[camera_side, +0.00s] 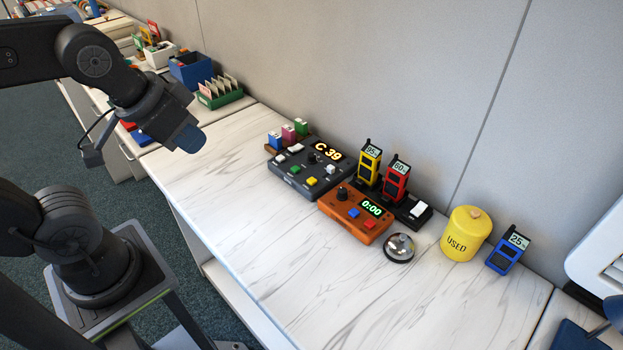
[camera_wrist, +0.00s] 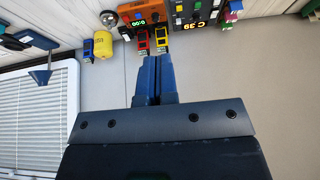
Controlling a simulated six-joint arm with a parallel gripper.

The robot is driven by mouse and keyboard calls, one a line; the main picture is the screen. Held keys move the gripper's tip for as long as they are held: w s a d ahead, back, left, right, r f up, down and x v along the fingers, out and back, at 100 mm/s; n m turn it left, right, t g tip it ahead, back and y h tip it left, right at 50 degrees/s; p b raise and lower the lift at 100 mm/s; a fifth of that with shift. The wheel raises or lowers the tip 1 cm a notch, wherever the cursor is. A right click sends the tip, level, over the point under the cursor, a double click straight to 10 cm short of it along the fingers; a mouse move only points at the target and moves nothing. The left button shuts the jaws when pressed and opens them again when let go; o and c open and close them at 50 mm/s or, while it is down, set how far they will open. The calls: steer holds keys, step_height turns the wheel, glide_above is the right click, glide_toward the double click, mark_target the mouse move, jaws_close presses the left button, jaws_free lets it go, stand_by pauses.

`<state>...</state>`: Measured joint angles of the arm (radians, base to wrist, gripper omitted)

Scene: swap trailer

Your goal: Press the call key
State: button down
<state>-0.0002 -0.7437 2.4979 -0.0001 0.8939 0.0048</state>
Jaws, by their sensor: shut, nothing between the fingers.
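A dark grey console (camera_side: 300,187) with a lit "C 39" display (camera_side: 328,151) lies on the marble counter. It carries a green key (camera_side: 295,169), a yellow key (camera_side: 312,181), several white keys and a black knob. No label naming the call key is readable. The console also shows at the top of the wrist view (camera_wrist: 183,17), seen upside down. My gripper (camera_side: 190,138) is at the upper left in the side view, raised and well away from the console. Its blue fingers (camera_wrist: 154,80) are together and empty in the wrist view.
An orange timer (camera_side: 347,222) reading 0:00 sits right of the console. Yellow (camera_side: 369,163) and red pagers (camera_side: 395,180) stand in a black charger behind it. A silver bell (camera_side: 399,248), a yellow USED pot (camera_side: 466,235) and a blue pager (camera_side: 507,250) stand further right. The counter's front is clear.

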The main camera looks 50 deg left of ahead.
steer(key=w+f+m+t, duration=0.1)
steer(key=w+f+m, duration=0.1)
steer(key=w, duration=0.8)
steer(key=m+t+y, duration=0.1)
steer(key=m+t, duration=0.2)
steer(key=m, duration=0.3)
glide_above(313, 181)
step_height(313, 181, down, 16)
steer(key=shift+f, duration=0.2)
steer(key=shift+f, duration=4.4)
steer(key=shift+f, duration=0.2)
steer(key=shift+f, duration=0.2)
